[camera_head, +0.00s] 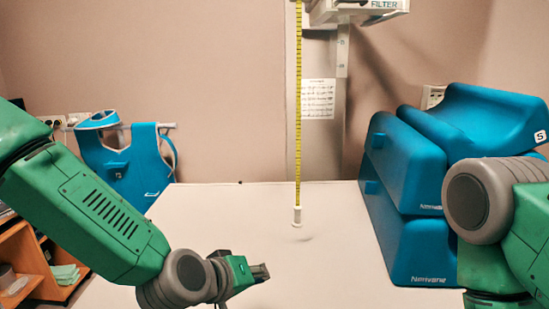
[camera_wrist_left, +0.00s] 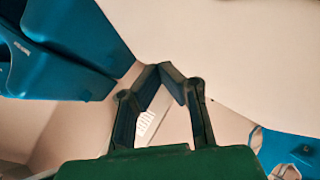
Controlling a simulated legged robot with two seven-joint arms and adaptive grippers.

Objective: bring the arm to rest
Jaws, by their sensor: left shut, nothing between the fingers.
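My left arm (camera_head: 95,205) is green and grey and comes in from the left in the head view. Its gripper (camera_head: 262,271) is over the lower middle of the white table (camera_head: 330,255), pointing right. In the left wrist view the two dark fingers of the left gripper (camera_wrist_left: 165,68) meet at their tips, with nothing between them. My right arm (camera_head: 490,205) shows at the right edge of the head view. Its gripper is out of view.
Blue padded blocks (camera_head: 405,160) stand stacked at the table's right side. A yellow measuring tape (camera_head: 298,100) hangs down to a white weight (camera_head: 297,215) over the table. A blue apron (camera_head: 130,160) hangs on the back wall. A wooden shelf (camera_head: 30,265) stands at left.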

